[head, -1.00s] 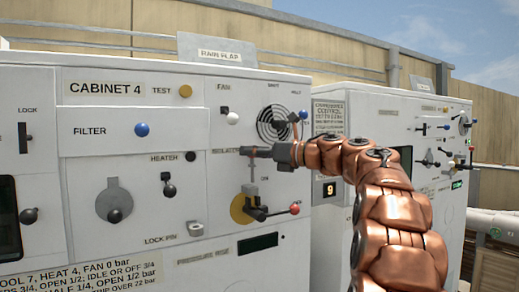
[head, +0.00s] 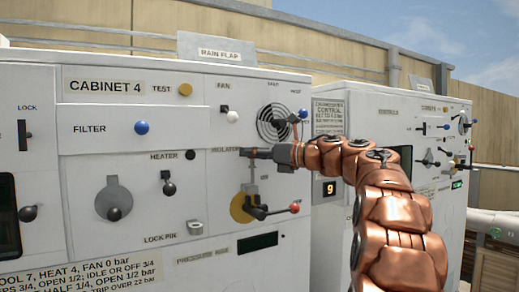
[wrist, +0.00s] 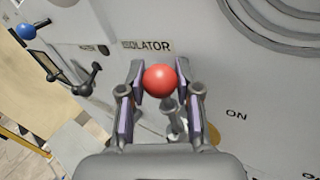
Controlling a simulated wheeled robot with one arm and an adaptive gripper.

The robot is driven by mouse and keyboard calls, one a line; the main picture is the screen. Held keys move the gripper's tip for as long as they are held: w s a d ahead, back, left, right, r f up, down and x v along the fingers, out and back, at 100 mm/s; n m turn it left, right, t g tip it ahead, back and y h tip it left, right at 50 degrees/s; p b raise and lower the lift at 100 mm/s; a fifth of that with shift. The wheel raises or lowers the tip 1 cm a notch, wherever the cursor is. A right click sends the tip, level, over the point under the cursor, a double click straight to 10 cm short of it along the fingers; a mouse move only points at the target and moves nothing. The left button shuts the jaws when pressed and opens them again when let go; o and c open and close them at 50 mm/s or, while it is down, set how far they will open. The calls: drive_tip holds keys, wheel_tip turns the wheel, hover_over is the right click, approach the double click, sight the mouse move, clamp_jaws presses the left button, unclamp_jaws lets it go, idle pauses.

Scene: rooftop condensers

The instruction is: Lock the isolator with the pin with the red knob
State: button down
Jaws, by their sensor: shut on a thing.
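My gripper (head: 250,153) is in front of cabinet 4, just under the isolator label. In the wrist view my gripper (wrist: 160,88) has its fingers closed on both sides of a red ball knob (wrist: 160,80), the knob of the pin. A thin grey stem (head: 252,172) runs down from the fingertips toward the isolator. The isolator (head: 240,207) has a yellow disc and a dark lever ending in its own red knob (head: 295,208), at lower right. The fingers hide the pin's knob in the head view. I cannot tell whether the pin's lower end is in a hole.
The lock pin holder (head: 195,228) is at lower left of the isolator. The heater lever (head: 169,187) is to the left, and the fan knob (head: 233,117) and round vent (head: 275,122) are above. A second cabinet (head: 430,170) stands to the right.

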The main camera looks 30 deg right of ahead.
sight(253, 168)
drive_tip(key=shift+f+b, duration=2.35)
drive_tip(key=shift+b, duration=0.35)
idle(2.2)
drive_tip(key=c, duration=0.7)
unclamp_jaws()
drive_tip(key=v, duration=1.2)
drive_tip(key=shift+s+r, duration=0.1)
